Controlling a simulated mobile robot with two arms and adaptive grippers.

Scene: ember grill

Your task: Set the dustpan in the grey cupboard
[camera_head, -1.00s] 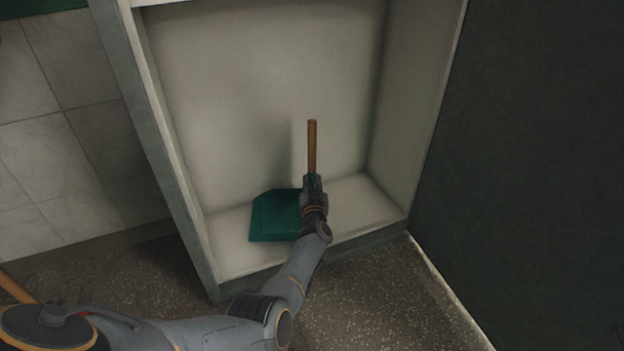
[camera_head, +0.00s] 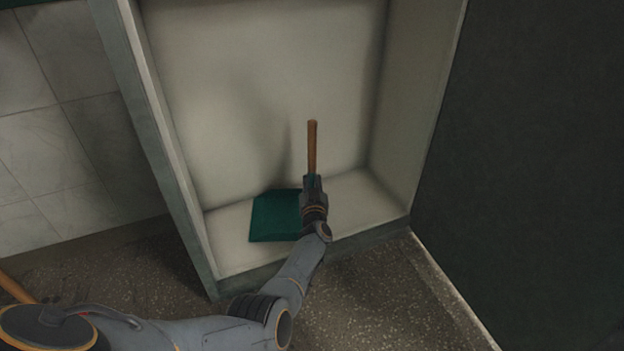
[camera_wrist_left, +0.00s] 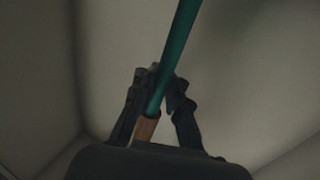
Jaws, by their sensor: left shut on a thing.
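The dustpan has a green pan (camera_head: 274,215) and an upright wooden handle (camera_head: 312,147). In the head view the pan is inside the open grey cupboard (camera_head: 162,150), low over its pale floor; I cannot tell whether it touches the floor. My left gripper (camera_head: 312,183) reaches in from the front and is shut on the dustpan's handle, hiding part of the pan's right side. In the left wrist view the fingers close around the handle (camera_wrist_left: 173,62), where green meets wood. My right gripper is not in view.
The cupboard's side walls stand left and right of my arm. A large dark panel (camera_head: 540,170) stands at the right. A tiled wall (camera_head: 60,120) is at the left. Speckled floor (camera_head: 380,295) lies in front. Part of a wooden stick (camera_head: 15,288) shows at the lower left edge.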

